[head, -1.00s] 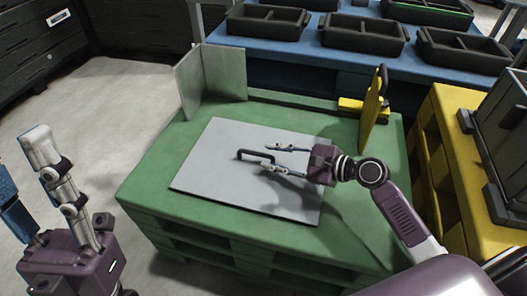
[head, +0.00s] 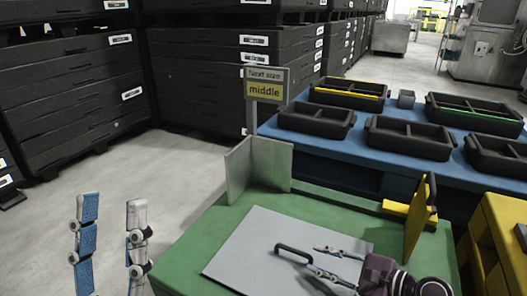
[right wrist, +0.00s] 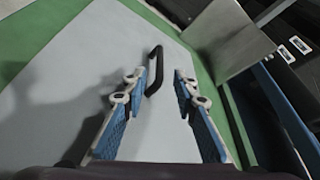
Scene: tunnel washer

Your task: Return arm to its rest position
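My right gripper (head: 322,259) is over the grey plate (head: 245,262), its two fingers apart. In the right wrist view the open fingers (right wrist: 160,84) hold nothing, and the plate's black handle (right wrist: 158,60) shows close to the left fingertip; I cannot tell if they touch. In the head view the handle (head: 292,251) lies just left of the fingertips. The plate lies flat on the green pallet (head: 190,262). My left gripper (head: 110,225) is at the lower left over the floor, fingers apart and empty; its base is cut off.
An upright metal corner piece (head: 262,165) and a "Next size middle" sign (head: 265,88) stand at the back. A yellow upright plate (head: 418,215) stands at the pallet's right. Black trays (head: 408,137) sit on a blue table (head: 350,155). Black crates (head: 70,80) are stacked behind.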

